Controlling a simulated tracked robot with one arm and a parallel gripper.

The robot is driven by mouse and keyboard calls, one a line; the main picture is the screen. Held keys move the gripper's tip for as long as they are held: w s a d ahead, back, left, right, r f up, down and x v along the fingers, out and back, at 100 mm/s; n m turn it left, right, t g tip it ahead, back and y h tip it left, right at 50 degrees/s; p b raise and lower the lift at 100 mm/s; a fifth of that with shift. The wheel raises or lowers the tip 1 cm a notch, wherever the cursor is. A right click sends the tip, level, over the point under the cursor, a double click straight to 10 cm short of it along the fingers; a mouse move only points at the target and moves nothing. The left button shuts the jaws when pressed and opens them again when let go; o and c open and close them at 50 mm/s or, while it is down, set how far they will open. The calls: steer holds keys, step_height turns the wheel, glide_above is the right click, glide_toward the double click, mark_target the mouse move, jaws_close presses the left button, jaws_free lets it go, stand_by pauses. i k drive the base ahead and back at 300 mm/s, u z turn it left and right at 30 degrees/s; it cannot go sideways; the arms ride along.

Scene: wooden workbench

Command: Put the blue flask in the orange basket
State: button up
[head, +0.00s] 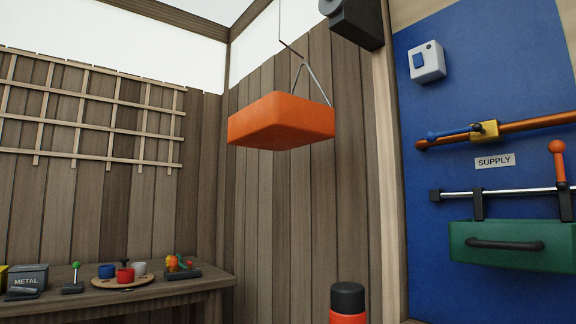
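An orange basket (281,120) hangs in mid-air in front of the plank wall, on a thin cord and a wire handle. I see it from below, so its inside is hidden. I cannot make out a blue flask for sure. A small blue cup-like thing (107,271) stands on the bench at the lower left, too small to tell more. An upright orange cylinder with a black top (348,300) shows at the bottom edge, cut off by the frame. My gripper is not in view.
The wooden bench (160,298) at lower left holds a round board (121,283) with small cups, a grey METAL box (28,277) and small tools. On the right, a blue panel (435,120) carries an orange pipe, a rail and a green box (512,245).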

mark_target(278, 139)
steer(key=i, duration=0.9)
